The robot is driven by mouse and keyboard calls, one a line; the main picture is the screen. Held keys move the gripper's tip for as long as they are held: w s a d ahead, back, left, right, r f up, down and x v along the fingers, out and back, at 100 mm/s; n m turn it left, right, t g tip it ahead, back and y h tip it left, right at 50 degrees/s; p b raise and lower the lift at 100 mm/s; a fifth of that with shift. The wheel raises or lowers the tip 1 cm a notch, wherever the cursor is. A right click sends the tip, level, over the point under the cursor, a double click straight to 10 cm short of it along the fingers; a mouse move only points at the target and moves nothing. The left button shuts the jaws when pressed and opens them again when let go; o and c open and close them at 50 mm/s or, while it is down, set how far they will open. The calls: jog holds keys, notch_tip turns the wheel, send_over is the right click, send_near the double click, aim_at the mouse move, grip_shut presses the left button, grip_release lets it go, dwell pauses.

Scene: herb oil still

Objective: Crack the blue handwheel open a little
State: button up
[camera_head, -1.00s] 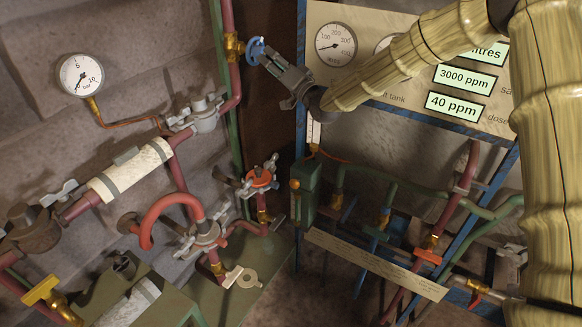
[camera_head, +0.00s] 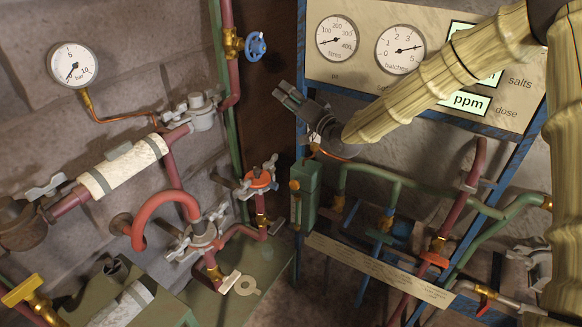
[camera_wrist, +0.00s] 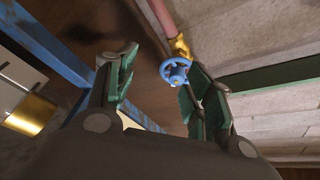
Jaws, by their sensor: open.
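The blue handwheel (camera_head: 256,46) sits on a brass valve body (camera_head: 233,44) on the red vertical pipe, at the top middle of the head view. In the wrist view the handwheel (camera_wrist: 175,71) shows beyond the fingers, nearer the right one, with its brass valve (camera_wrist: 179,46) behind it. My gripper (camera_head: 283,92) is open and empty, below and to the right of the handwheel, clearly apart from it. In the wrist view the green-padded fingers of my gripper (camera_wrist: 160,90) are spread apart with nothing between them.
A gauge panel (camera_head: 365,75) in a blue frame stands to the right, close to my arm.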

jog(key=s+f+g+h+b, duration=0.1)
jog(key=s+f+b, duration=0.1)
jog(key=f, duration=0.8)
jog(key=s+f+g+h+b, duration=0.1)
jog(key=s+f+b, duration=0.2)
jog(key=f, duration=0.7)
jog(key=shift+f+h, duration=0.2)
jog(key=shift+h, duration=0.1)
